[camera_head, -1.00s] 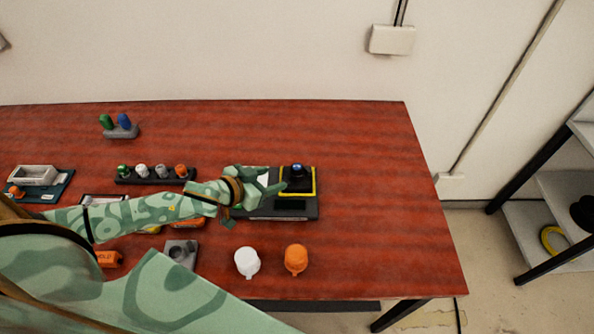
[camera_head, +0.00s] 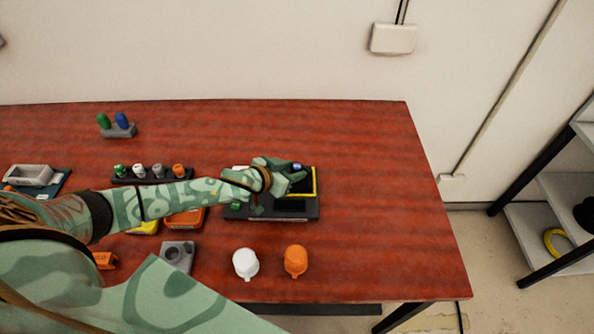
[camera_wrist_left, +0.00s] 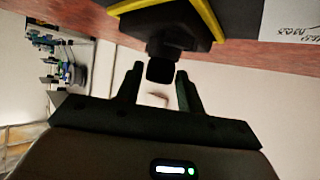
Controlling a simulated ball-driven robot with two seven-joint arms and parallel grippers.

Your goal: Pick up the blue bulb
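A small blue bulb (camera_head: 297,167) stands on a black, yellow-edged pad at the right end of a dark device (camera_head: 272,214). My left gripper (camera_head: 296,180) is right at this pad and hides part of it and of the bulb's lower part. In the left wrist view, my left gripper (camera_wrist_left: 158,88) has its two fingers spread. A dark, blunt-ended piece (camera_wrist_left: 160,68) on the yellow-edged pad reaches between the fingertips, with gaps on both sides; its colour is too dark to tell. Another blue upright piece (camera_head: 122,121) stands in a grey holder at the back left. My right gripper is not in view.
A green piece (camera_head: 103,122) shares the grey holder. A black rack (camera_head: 152,175) of small coloured bulbs stands left of the device. A white cap (camera_head: 246,263) and an orange cap (camera_head: 295,260) stand in front. The table's right side is clear.

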